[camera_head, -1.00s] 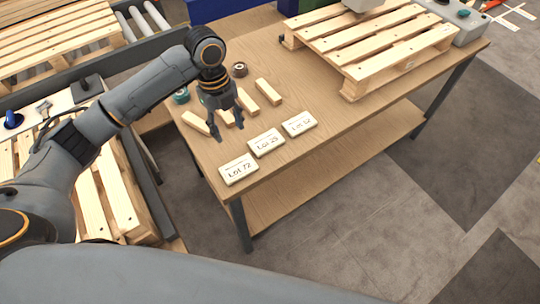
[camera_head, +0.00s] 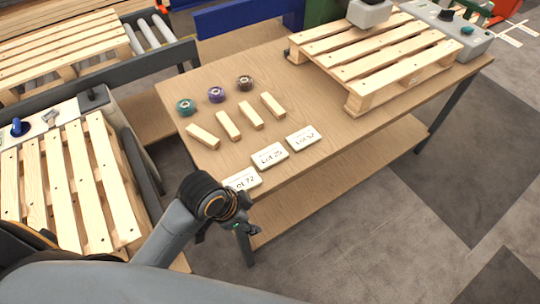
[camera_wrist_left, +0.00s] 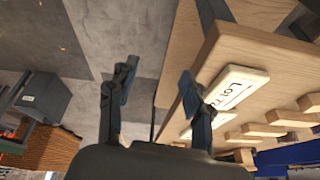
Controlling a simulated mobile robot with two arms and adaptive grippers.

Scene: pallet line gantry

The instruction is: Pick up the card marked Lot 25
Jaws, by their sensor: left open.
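The card marked Lot 25 (camera_head: 270,156) lies flat on the wooden table (camera_head: 330,150), in the middle of a row of three white cards. The card marked Lot 72 (camera_head: 243,181) is nearer the front left corner; it also shows in the left wrist view (camera_wrist_left: 240,86). A third card (camera_head: 303,139), its number hard to read, lies to the right. My left gripper (camera_head: 252,229) is off the table's front edge, beside the Lot 72 card and apart from it. In the left wrist view the gripper (camera_wrist_left: 158,70) is open and empty. My right gripper is out of view.
Several wooden blocks (camera_head: 229,126) lie behind the cards, with teal (camera_head: 185,107), purple (camera_head: 216,95) and brown (camera_head: 245,83) rolls beyond. A pallet (camera_head: 375,60) covers the table's back right. The table front right of the cards is clear.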

